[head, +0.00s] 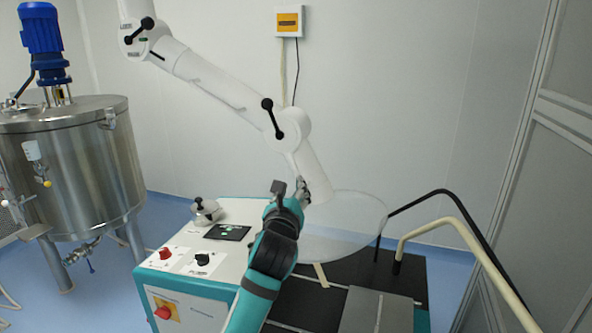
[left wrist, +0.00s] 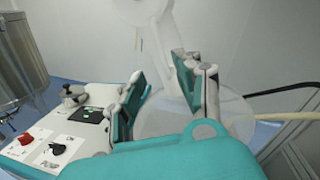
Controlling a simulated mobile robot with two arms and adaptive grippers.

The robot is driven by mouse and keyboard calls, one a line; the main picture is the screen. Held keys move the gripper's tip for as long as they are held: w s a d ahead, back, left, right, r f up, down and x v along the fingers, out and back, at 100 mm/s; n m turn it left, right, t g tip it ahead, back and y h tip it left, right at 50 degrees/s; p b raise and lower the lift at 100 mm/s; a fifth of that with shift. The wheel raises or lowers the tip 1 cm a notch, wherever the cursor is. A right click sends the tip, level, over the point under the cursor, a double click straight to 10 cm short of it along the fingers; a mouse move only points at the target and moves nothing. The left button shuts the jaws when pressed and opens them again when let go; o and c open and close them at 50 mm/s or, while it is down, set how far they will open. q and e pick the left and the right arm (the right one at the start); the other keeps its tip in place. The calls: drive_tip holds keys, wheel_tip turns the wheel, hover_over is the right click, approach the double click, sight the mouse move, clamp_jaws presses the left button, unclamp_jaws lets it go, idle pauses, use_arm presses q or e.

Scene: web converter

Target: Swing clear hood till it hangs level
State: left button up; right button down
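The clear hood (head: 350,228) is a see-through round dish at the lower end of a white jointed arm (head: 313,180). It hangs over the machine's black top and looks tilted, though its thin outline makes the exact angle hard to tell. In the left wrist view the hood (left wrist: 232,112) shows behind and beside the fingers. My left gripper (head: 291,188) is at the hood's upper left, near the lower end of the white arm, and covers part of that area. Its fingers (left wrist: 162,80) stand apart, with no clear grip on anything. My right gripper is not in view.
A machine with a white control panel (head: 184,262) and red knobs stands below. A steel tank (head: 75,165) is at the left. Black and cream bent tubes (head: 440,222) rise at the right, before a grey panelled partition (head: 545,170). A yellow switch box (head: 289,21) is on the wall.

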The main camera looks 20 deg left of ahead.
sight(297, 174)
use_arm(q)
drive_tip(key=w, duration=0.3)
drive_tip(key=w+a+p, duration=0.1)
drive_tip(key=w, duration=0.6)
drive_tip(key=shift+w+a+p, duration=0.1)
drive_tip(key=shift+a+p, duration=0.2)
drive_tip(key=shift+p, duration=0.1)
drive_tip(key=shift+c, duration=0.2)
clamp_jaws()
